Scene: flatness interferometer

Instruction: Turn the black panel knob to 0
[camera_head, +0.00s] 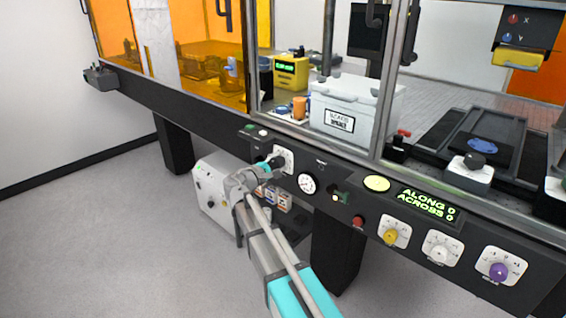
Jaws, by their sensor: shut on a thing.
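The black panel knob (278,161) sits on a small white dial plate (287,155) on the dark front panel, left of a round gauge. My gripper (271,165) is at the knob and shut on it. My arm reaches up to it from the bottom of the picture. The gripper and wrist hide part of the knob and plate, so the knob's pointer and the 0 mark cannot be read.
Right of it on the panel are the round gauge (307,183), a red button (358,221), a green display (427,204), and yellow (390,236), white (438,253) and purple (498,271) knobs. A white control box (212,190) stands below, behind my wrist. Open floor lies left.

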